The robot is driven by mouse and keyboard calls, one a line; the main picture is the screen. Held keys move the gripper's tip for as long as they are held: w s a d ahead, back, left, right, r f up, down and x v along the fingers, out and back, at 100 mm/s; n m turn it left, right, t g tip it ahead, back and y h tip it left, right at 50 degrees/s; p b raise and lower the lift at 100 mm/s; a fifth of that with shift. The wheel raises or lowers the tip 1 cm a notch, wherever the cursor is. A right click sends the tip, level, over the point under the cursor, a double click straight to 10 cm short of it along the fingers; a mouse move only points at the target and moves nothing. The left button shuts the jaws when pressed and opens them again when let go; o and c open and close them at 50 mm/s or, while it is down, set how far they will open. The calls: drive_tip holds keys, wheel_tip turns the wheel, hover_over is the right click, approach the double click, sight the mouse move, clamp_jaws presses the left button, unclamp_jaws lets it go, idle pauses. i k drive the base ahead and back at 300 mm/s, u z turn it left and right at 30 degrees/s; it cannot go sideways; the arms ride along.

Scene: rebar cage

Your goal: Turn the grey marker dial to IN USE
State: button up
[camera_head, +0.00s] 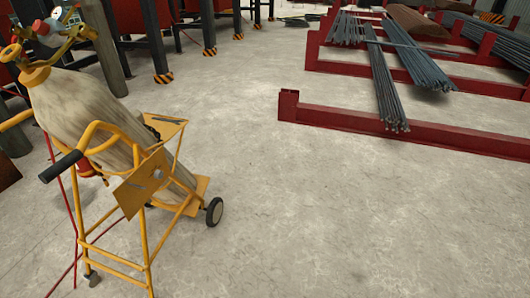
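A yellow trolley (148,235) stands at the left and carries a tall, worn, pale cylinder (82,112) that leans to the left. A tilted yellow-brown plate (138,188) is fixed on the trolley's near side. A small grey piece (157,174) shows on this plate; it is too small to tell whether it is the marker dial or which way it points. No lettering can be read. Gauges and a yellow valve (36,73) sit at the cylinder's top. My gripper is not in view.
The trolley has a black-gripped handle (62,166) and a wheel (214,211). Red hoses hang at its left. Red steel racks (355,121) with bundled rebar (392,82) stand at the back right. The concrete floor at centre and right is clear.

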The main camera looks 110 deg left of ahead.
sight(158, 174)
drive_tip(key=u, duration=4.05)
drive_tip(key=k, duration=0.6)
drive_tip(key=z, duration=0.45)
drive_tip(key=i, duration=1.3)
drive_tip(key=u, duration=0.15)
